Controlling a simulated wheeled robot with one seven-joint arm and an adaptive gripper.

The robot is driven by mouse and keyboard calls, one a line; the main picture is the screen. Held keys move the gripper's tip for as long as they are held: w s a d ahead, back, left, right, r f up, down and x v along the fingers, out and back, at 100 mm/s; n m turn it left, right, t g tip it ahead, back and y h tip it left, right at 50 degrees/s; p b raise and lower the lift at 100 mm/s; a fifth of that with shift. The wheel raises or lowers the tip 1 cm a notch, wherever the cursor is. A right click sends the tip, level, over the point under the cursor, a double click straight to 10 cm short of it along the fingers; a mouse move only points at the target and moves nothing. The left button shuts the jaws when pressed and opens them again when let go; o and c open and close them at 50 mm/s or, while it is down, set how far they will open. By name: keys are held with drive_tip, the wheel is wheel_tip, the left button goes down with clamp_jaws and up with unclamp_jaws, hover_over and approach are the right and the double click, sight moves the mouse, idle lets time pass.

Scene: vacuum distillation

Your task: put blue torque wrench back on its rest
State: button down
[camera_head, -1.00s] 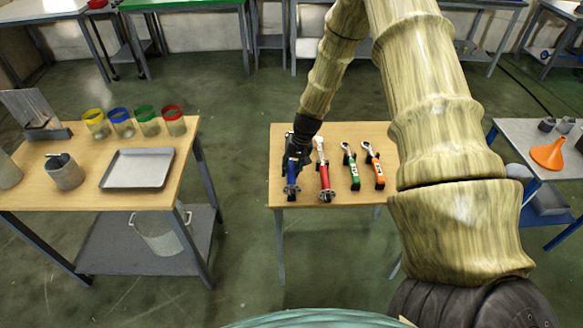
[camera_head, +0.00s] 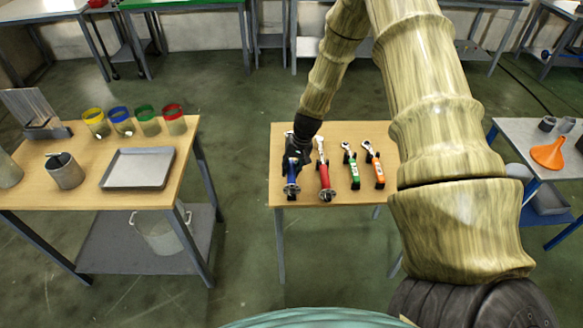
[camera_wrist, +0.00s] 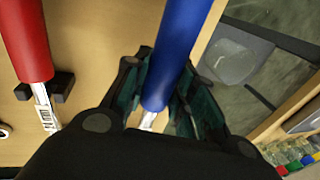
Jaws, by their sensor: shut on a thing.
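The blue torque wrench (camera_head: 291,184) is at the left end of the small wooden table (camera_head: 340,200). Its blue handle (camera_wrist: 178,45) runs between the fingers in the wrist view. My gripper (camera_head: 297,155) is over the wrench, pointing down, and its fingers in the wrist view (camera_wrist: 158,95) are shut on the handle. My gripper covers the middle of the wrench in the head view. Its rest is hidden, so I cannot tell whether the wrench touches it.
The red wrench (camera_head: 325,178) lies close on the right, on dark supports. The green wrench (camera_head: 352,170) and orange wrench (camera_head: 376,169) lie further right. Another table (camera_head: 90,190) with a metal tray (camera_head: 139,168) stands left across a floor gap.

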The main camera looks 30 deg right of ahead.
drive_tip(key=shift+s+d+b+x, duration=0.1)
drive_tip(key=shift+b+x, duration=0.35)
drive_tip(key=shift+x, duration=0.25)
drive_tip(key=shift+s+d+b+x, duration=0.15)
drive_tip(key=shift+b+x, duration=0.25)
drive_tip(key=shift+x, duration=0.25)
idle(0.6)
drive_tip(key=c, duration=1.1)
unclamp_jaws()
drive_tip(key=shift+f, duration=0.1)
drive_tip(key=v, duration=1.2)
